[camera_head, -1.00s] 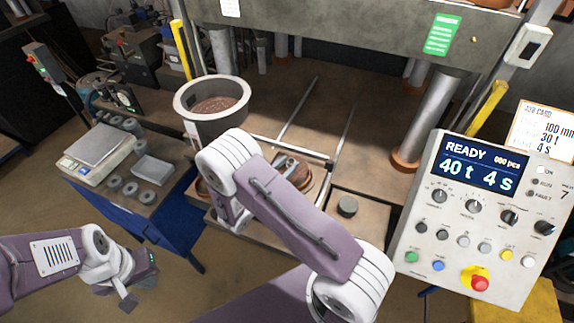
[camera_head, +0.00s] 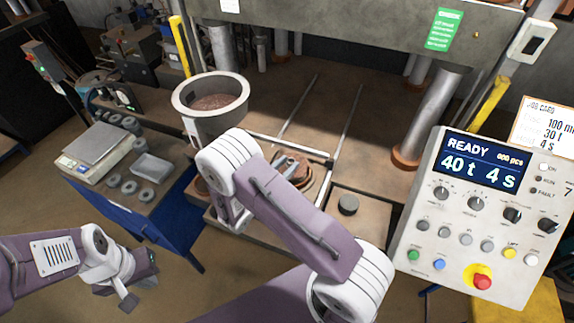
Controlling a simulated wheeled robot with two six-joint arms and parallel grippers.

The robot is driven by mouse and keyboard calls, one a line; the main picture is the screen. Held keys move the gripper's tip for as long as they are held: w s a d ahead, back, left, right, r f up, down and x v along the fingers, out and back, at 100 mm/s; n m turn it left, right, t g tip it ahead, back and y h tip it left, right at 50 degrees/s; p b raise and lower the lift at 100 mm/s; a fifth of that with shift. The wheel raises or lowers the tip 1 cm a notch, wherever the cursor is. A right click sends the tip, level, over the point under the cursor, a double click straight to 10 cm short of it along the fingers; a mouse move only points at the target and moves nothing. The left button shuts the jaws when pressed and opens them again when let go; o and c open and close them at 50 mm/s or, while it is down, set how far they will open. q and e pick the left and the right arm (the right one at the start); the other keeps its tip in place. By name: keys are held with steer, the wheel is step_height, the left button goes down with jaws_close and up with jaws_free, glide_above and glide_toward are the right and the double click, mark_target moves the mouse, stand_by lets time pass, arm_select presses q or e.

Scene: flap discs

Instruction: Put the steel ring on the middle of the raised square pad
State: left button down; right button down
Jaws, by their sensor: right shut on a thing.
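My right gripper (camera_head: 291,170) shows only in part behind my own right arm, over the near part of the press table. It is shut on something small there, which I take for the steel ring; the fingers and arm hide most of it. Below it is a brown, round, stepped piece (camera_head: 304,184), partly covered by the arm. A square raised block (camera_head: 372,222) to its right carries a short dark cylinder (camera_head: 348,205); I cannot tell whether this block is the square pad. My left gripper (camera_head: 140,285) hangs low at left, away from everything; its jaw opening is unclear.
A blue cart (camera_head: 175,225) at left holds a scale (camera_head: 88,160), several grey rings (camera_head: 130,187) and a clear tray (camera_head: 152,168). A large grey pot (camera_head: 190,103) stands behind my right arm. The control panel (camera_head: 462,225) is at right. The press bed's back is clear.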

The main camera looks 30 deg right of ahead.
steer(key=c, duration=1)
jaws_free()
steer(key=shift+o, duration=0.2)
steer(key=shift+s+a+f, duration=0.1)
steer(key=shift+a, duration=0.15)
steer(key=b+v, duration=0.3)
steer(key=v, duration=0.5)
steer(key=shift+b, duration=0.35)
steer(key=shift+s+a, duration=0.2)
